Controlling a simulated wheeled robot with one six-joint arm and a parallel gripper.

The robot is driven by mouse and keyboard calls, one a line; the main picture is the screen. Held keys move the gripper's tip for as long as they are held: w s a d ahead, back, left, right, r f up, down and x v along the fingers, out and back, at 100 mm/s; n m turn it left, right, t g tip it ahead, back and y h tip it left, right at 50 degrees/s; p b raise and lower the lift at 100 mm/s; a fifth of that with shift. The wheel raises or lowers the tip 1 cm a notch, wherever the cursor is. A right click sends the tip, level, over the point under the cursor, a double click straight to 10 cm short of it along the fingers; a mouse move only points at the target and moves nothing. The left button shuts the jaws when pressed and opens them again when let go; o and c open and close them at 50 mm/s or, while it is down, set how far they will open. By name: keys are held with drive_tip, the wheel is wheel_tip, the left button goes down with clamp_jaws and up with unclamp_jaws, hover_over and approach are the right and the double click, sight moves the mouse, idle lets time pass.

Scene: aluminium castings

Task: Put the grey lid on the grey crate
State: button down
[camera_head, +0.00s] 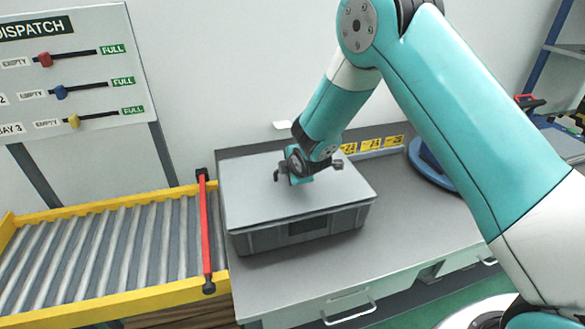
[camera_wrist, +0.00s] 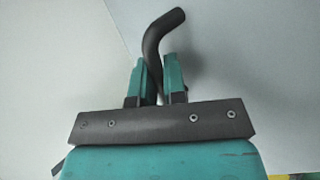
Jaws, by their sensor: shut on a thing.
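The grey lid (camera_head: 250,189) is a flat light-grey panel that covers the top of the grey crate (camera_head: 265,240) on the bench. Its edges look roughly lined up with the crate's walls. I cannot tell whether it rests fully on the rim or hangs just above it. My gripper (camera_head: 300,179) points down at the middle of the lid. In the wrist view the teal fingers of my gripper (camera_wrist: 158,78) are shut on a dark curved handle (camera_wrist: 160,38) over the pale lid surface (camera_wrist: 235,60). The crate's inside is hidden.
A roller conveyor (camera_head: 125,245) with yellow rails and a red bar (camera_head: 206,235) across its end adjoins the bench on the left. A blue round object (camera_head: 428,168) lies at the right back. The bench top (camera_head: 400,245) is clear right of the crate.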

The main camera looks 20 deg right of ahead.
drive_tip(key=shift+f+b, duration=0.35)
drive_tip(key=shift+f, duration=0.15)
drive_tip(key=c, duration=1.1)
unclamp_jaws()
drive_tip(key=shift+s, duration=0.1)
drive_tip(key=b+v, duration=0.3)
drive_tip(key=v, duration=1.4)
drive_tip(key=shift+r+b, duration=0.25)
drive_tip(key=shift+b, duration=0.05)
drive_tip(key=s+a+r+m+g+y, duration=0.2)
drive_tip(key=s+r+m+g, duration=0.1)
drive_tip(key=s, duration=1)
drive_tip(key=s+a+r+m+g+y, duration=0.2)
drive_tip(key=s+m+g, duration=0.4)
drive_tip(key=s, duration=0.7)
drive_tip(key=shift+s+a+r+m, duration=0.25)
drive_tip(key=shift+a+r+m, duration=0.3)
drive_tip(key=shift+m, duration=0.45)
